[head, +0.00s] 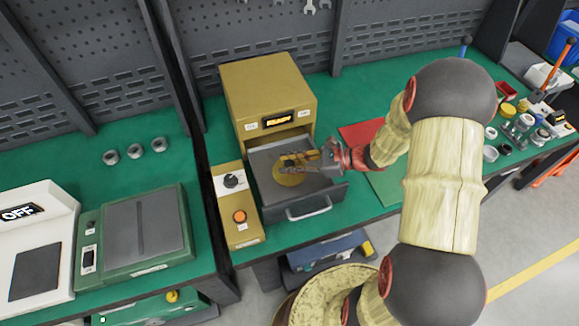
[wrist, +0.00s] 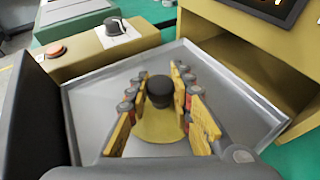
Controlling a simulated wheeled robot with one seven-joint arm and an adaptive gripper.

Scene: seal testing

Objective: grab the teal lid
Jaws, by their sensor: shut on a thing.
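A round yellow lid with a black knob (wrist: 160,92) lies in the open grey drawer (wrist: 95,105) of the yellow machine. In the head view the yellow lid (head: 289,178) shows partly under my gripper (head: 292,162). My gripper (wrist: 159,80) reaches down into the drawer from the right, its yellow-padded fingers on either side of the knob, shut on it. The lid seems to rest flat on the drawer floor. I cannot make out a teal lid in either view.
The yellow machine (head: 265,90) stands behind the drawer, with a control box (head: 234,205) with dial and orange button on its left. A green device (head: 142,240) and three metal rings (head: 134,150) are further left. Small jars and lids (head: 508,110) crowd the right end.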

